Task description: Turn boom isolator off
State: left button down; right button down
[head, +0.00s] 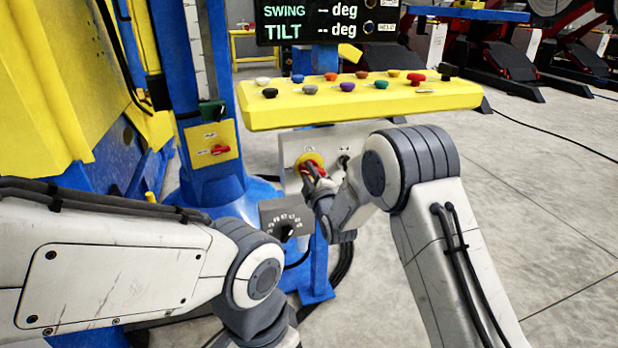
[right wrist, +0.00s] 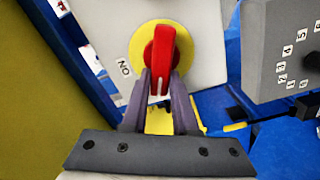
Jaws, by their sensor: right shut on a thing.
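A red rotary handle (right wrist: 160,58) sits on a round yellow disc (right wrist: 136,45) on a grey box front. My right gripper (right wrist: 159,98) has its two dark fingers on either side of the handle's lower end, shut on it. An ON label (right wrist: 125,68) lies left of the disc, apart from the handle's line. In the head view the same grey box (head: 290,148) stands below the yellow console, and my right gripper (head: 313,176) reaches its switch and partly covers it. No name is readable on the box. My left gripper is outside the view; only its arm shows.
A grey numbered dial box (head: 287,217) stands close by, right of the switch in the wrist view. The yellow console (head: 440,97) with several coloured knobs is above. Open floor lies at right.

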jog(key=n+b, duration=0.1)
jog(key=n, duration=0.1)
jog(key=f+n+b, duration=0.1)
jog(key=n, duration=0.1)
jog(key=shift+s+a+n, duration=0.1)
jog(key=shift+a+n, duration=0.05)
jog(key=shift+n, duration=0.25)
dwell(0.4)
jog(key=c, duration=0.7)
grip_release()
jog(key=shift+s+r, duration=0.1)
jog(key=shift+s, duration=0.2)
jog(key=v, duration=0.9)
jog(key=shift+s+d, duration=0.2)
jog(key=shift+s, duration=0.15)
